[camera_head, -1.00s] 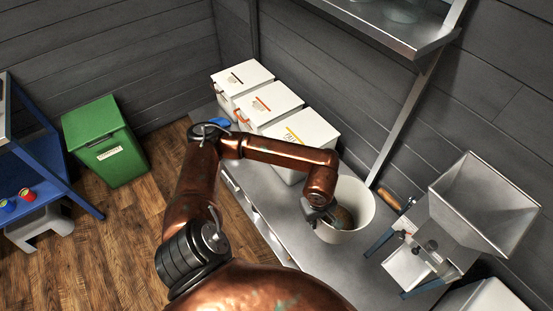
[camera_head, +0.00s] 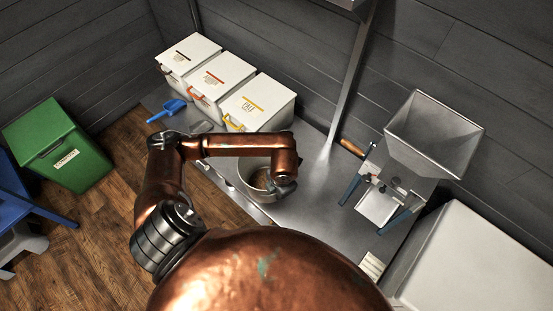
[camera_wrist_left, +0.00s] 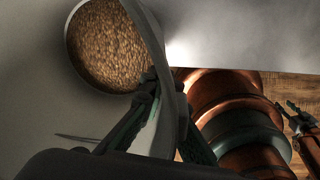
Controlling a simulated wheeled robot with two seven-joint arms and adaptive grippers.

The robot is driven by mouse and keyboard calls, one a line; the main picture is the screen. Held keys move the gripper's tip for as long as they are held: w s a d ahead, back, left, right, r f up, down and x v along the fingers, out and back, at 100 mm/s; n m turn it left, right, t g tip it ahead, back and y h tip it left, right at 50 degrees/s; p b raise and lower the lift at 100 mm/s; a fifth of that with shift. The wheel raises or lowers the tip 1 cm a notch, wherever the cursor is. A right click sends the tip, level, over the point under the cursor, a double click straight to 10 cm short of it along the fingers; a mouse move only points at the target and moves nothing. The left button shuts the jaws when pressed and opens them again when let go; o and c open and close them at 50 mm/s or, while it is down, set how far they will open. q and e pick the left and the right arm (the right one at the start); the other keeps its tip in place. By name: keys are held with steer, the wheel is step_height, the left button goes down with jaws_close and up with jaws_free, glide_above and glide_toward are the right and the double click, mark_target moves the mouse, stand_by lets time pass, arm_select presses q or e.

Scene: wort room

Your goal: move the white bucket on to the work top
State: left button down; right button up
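The white bucket (camera_head: 247,190) is at the front of the grey work top (camera_head: 318,215) in the head view. Brown grain lies inside it. The wrist view looks into the bucket (camera_wrist_left: 55,112), with the grain at its bottom. My left gripper (camera_head: 284,186) is at the bucket's right side. In the wrist view the left gripper's fingers (camera_wrist_left: 167,88) are on either side of the wall near the rim and appear closed on it. The bucket's base is hidden, so contact with the top is unclear. A dark gripper-like part of mine, probably the right one (camera_wrist_left: 294,116), shows small at the right.
White lidded boxes (camera_head: 258,100) stand at the back left of the work top, with a blue scoop (camera_head: 166,110) beside them. A hopper mill (camera_head: 425,140) stands at the right beside a wooden handle (camera_head: 352,147). Bare top lies between bucket and mill. A green bin (camera_head: 62,150) stands on the floor.

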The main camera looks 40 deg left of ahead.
arm_select(q)
steer(key=w+f, duration=0.1)
steer(key=w, duration=0.1)
steer(key=w+a+f+b, duration=0.1)
steer(key=w, duration=0.2)
steer(key=w+f, duration=0.1)
steer(key=w, duration=0.1)
steer(key=shift+w+a+f, duration=0.2)
steer(key=shift+w+f, duration=0.1)
steer(key=w+f+b, duration=0.1)
steer(key=w+f, duration=0.1)
steer(key=f, duration=0.1)
steer(key=w+f+b, duration=0.1)
steer(key=w+f, duration=0.1)
steer(key=f, duration=0.1)
steer(key=w+a+f, duration=0.1)
steer(key=f, duration=0.2)
steer(key=shift+w+a+f+b, duration=0.1)
steer(key=shift+w+b, duration=0.3)
steer(key=c, duration=2.6)
jaws_free()
steer(key=shift+f, duration=0.15)
steer(key=o, duration=0.4)
steer(key=shift+o, duration=0.2)
